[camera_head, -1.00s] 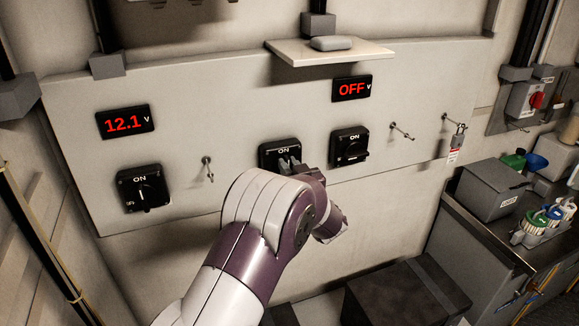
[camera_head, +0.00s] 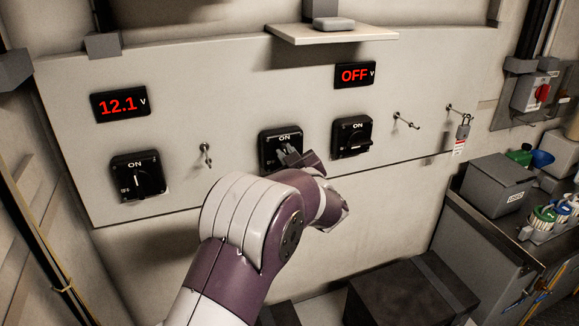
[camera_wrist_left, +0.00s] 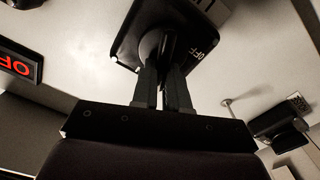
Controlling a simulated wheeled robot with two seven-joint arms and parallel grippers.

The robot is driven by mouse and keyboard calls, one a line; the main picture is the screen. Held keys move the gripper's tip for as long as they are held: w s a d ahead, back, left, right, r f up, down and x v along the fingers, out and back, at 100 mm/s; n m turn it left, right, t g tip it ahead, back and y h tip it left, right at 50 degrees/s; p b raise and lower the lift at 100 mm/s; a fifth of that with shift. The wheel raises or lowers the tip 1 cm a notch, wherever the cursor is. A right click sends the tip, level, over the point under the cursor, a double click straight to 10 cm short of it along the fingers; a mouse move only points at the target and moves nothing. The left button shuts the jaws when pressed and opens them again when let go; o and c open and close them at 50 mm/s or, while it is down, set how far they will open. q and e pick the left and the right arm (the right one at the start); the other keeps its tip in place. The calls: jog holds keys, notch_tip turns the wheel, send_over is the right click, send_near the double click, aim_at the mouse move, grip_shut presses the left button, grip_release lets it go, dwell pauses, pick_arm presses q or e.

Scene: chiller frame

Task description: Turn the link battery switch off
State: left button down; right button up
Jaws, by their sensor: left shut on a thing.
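Three black rotary switches marked ON sit along the grey panel. The middle switch (camera_head: 267,139) has my left gripper (camera_head: 287,157) at its front, with the fingers slanting to the lower right. In the left wrist view, my left gripper (camera_wrist_left: 162,82) is shut on the switch's round black knob (camera_wrist_left: 160,47). An OFF mark shows beside the knob on the switch plate (camera_wrist_left: 203,58). The left switch (camera_head: 137,175) has its handle upright, and the right switch (camera_head: 351,137) has its handle level. My right gripper is not in view.
A left display (camera_head: 121,104) reads 12.1 V, and a right display (camera_head: 354,75) reads OFF. Pegs (camera_head: 206,155) stick out of the panel, and a tagged padlock (camera_head: 463,132) hangs from one. A shelf (camera_head: 332,35) juts out above. A counter with a grey box (camera_head: 495,187) stands at right.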

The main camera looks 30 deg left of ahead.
pick_arm(q)
jog(key=shift+s+a+f+n+b, duration=0.15)
jog(key=shift+f+n+b, duration=0.1)
jog(key=shift+n+b, duration=2.1)
jog(key=shift+s+a+f+n+b, duration=0.1)
jog(key=shift+f+n+b, duration=0.2)
jog(key=shift+n+b, duration=2)
jog(key=shift+s+a+f+n+b, duration=0.15)
jog(key=shift+f+n+b, duration=0.1)
jog(key=shift+n+b, duration=2.05)
jog(key=shift+m+b, duration=0.25)
jog(key=shift+b, duration=0.15)
jog(key=c, duration=1.1)
grip_release()
jog(key=shift+c, duration=0.2)
jog(key=shift+s, duration=0.1)
jog(key=v, duration=1.2)
jog(key=shift+s+d+b, duration=0.15)
jog(key=shift+d+b, duration=0.15)
jog(key=shift+b, duration=0.1)
